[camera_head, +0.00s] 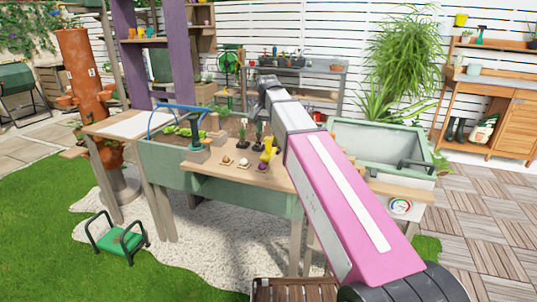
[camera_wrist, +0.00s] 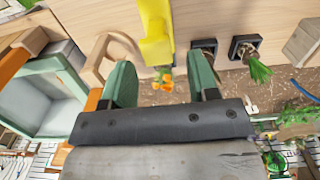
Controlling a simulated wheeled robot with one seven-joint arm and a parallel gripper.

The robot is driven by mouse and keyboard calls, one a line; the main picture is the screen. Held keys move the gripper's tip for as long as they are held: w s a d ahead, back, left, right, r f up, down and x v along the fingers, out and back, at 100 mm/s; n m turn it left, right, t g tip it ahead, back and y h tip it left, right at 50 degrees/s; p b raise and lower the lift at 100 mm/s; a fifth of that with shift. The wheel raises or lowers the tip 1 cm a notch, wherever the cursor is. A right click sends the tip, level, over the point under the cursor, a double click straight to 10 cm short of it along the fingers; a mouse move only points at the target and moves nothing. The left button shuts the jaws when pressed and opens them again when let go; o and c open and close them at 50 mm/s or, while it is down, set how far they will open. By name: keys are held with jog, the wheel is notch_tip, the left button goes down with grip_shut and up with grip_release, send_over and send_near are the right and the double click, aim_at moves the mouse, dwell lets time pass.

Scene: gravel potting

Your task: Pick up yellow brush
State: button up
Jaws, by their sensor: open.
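A yellow object (camera_head: 268,148), the only thing here that fits the yellow brush, stands on the wooden ledge of the planting table. Its bristles cannot be made out. In the wrist view the yellow object (camera_wrist: 155,28) shows at the top centre, partly cut off by the frame edge. My gripper (camera_wrist: 159,62) is open, with one green finger on each side of the line to the yellow object. The fingers do not visibly hold anything. Whether they touch it cannot be told. In the head view my arm reaches over the table, and the fingers are not clear.
Potted seedlings (camera_wrist: 250,58) stand close beside the yellow object. A wooden loop (camera_wrist: 106,58) is near the left finger. Several small bulbs (camera_head: 243,163) lie along the ledge. A green-rimmed trough (camera_head: 375,128) is to the right, and a blue hoop (camera_head: 165,108) stands over the bed at left.

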aim_at(268, 152)
jog(key=shift+d+f, duration=0.15)
jog(key=shift+f, duration=1.85)
jog(key=shift+d+f, duration=0.1)
jog(key=shift+f, duration=1.85)
jog(key=c, duration=0.9)
